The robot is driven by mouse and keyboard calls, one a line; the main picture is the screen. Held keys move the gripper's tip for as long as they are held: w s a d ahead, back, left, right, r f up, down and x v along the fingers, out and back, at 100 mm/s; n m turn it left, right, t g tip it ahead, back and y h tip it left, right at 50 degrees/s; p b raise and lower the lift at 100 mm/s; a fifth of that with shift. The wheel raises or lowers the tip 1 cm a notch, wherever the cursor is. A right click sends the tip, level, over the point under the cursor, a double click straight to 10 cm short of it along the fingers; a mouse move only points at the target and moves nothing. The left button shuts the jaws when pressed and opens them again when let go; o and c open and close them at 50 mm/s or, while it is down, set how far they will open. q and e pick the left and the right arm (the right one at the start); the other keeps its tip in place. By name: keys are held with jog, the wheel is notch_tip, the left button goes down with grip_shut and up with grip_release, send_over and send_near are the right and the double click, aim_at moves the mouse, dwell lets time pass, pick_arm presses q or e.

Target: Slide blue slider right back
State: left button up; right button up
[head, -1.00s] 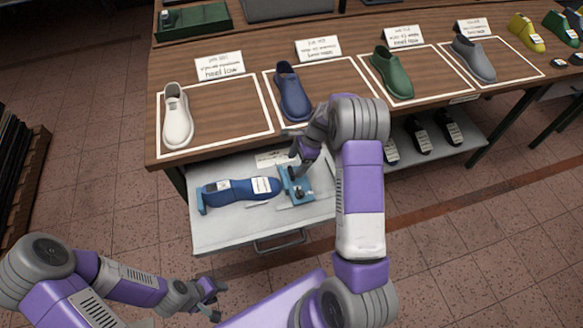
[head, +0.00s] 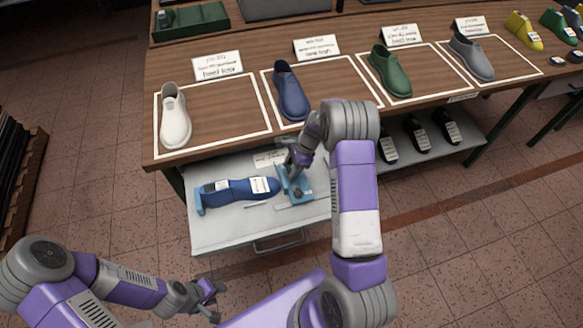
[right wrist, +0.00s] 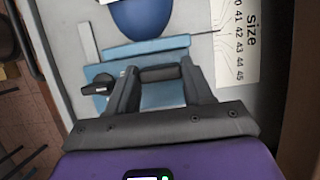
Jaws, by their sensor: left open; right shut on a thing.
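The blue slider (head: 305,184) is at the right end of the blue shoe last (head: 225,190), inside an open drawer (head: 235,235). In the right wrist view the slider's blue plate (right wrist: 148,47) stands close by the rounded end of the last (right wrist: 145,18); I cannot tell whether they touch. My right gripper (head: 288,167) is over the slider, pointing down. Its fingers (right wrist: 160,78) are shut on the slider's dark grip piece, partly hidden between them. A black knob (right wrist: 100,85) is beside the left finger. My left gripper (head: 213,301) is open and empty, in front of the drawer.
The table edge overhangs the back of the drawer. White, blue, green and grey shoes stand above in framed places (head: 215,118) with cards. A size chart (right wrist: 238,42) lies right of the slider in the right wrist view. Black lasts (head: 417,135) sit on a lower shelf.

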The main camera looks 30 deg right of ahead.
grip_shut()
jog(key=d, duration=0.3)
jog(key=s+d, duration=0.1)
jog(key=d, duration=0.2)
jog(key=s+d, duration=0.1)
jog(key=d, duration=0.1)
jog(key=shift+d, duration=0.4)
jog(key=o, duration=1.1)
grip_release()
jog(key=shift+s+d, duration=0.1)
jog(key=shift+o, duration=0.4)
jog(key=v, duration=0.7)
jog(key=shift+r+p, duration=0.3)
jog(key=shift+p, duration=0.05)
